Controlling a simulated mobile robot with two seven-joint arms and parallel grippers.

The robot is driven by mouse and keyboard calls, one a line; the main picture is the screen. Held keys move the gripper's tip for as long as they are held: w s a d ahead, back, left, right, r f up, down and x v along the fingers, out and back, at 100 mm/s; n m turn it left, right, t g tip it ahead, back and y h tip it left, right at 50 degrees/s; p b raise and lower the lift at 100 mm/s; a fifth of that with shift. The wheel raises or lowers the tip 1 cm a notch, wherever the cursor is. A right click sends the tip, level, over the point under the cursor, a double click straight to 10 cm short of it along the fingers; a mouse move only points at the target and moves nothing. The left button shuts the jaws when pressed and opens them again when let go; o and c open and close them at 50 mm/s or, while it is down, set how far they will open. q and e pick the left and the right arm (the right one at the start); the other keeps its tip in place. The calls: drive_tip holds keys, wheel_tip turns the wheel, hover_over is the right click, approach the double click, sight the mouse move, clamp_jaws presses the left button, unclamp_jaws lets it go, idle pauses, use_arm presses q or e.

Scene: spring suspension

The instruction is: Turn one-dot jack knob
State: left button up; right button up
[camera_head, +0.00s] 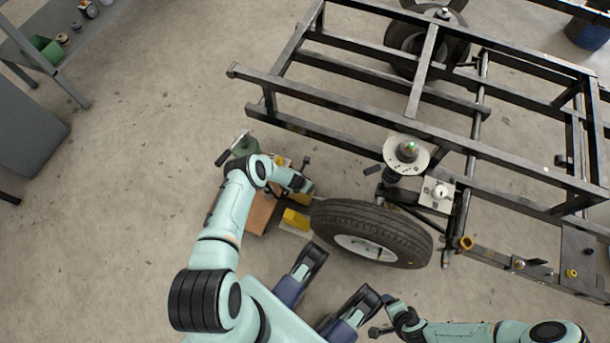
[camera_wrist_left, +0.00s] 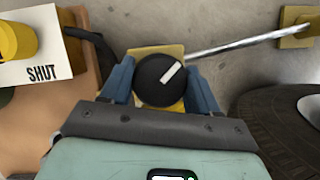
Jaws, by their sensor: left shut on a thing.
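In the left wrist view a round black knob (camera_wrist_left: 160,80) with one white bar mark sits on a yellow block (camera_wrist_left: 147,51). I cannot make out dots on it. The blue fingers of my left gripper (camera_wrist_left: 160,88) are shut on the knob from both sides. In the head view my left gripper (camera_head: 306,187) is beside the tire, and the knob is hidden there. My right gripper (camera_head: 380,331) is low in the head view, away from the knob; its jaw opening is unclear.
A tire (camera_head: 375,215) stands close right of my left gripper. A metal rod (camera_wrist_left: 245,43) runs right from the knob block. A white "SHUT" plate (camera_wrist_left: 38,58) with a yellow knob (camera_wrist_left: 14,40) is left.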

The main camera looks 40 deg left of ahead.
use_arm(q)
drive_tip(key=shift+s, duration=0.1)
use_arm(e)
drive_tip(key=shift+s+f, duration=0.1)
use_arm(q)
drive_tip(key=o, duration=1)
drive_tip(key=shift+r, duration=0.1)
drive_tip(key=p+v, duration=0.2)
drive_tip(key=shift+r, duration=0.3)
drive_tip(key=shift+p+v, duration=0.65)
drive_tip(key=shift+v, duration=0.2)
use_arm(e)
wheel_tip(320, 180, up, 5)
drive_tip(key=w+a+t, duration=0.1)
drive_tip(key=w, duration=0.1)
use_arm(q)
drive_tip(key=p+v, duration=0.4)
drive_tip(key=v, duration=0.5)
drive_tip(key=shift+p, duration=0.35)
use_arm(e)
drive_tip(key=s+a+r+n+g+y, duration=0.1)
drive_tip(key=s+a+r+g, duration=0.2)
drive_tip(key=s, duration=0.5)
wheel_tip(320, 180, up, 2)
drive_tip(key=shift+s+a+r, duration=0.15)
drive_tip(key=shift+a+r, duration=0.1)
drive_tip(key=shift+a, duration=0.4)
use_arm(q)
drive_tip(key=shift+f, duration=0.1)
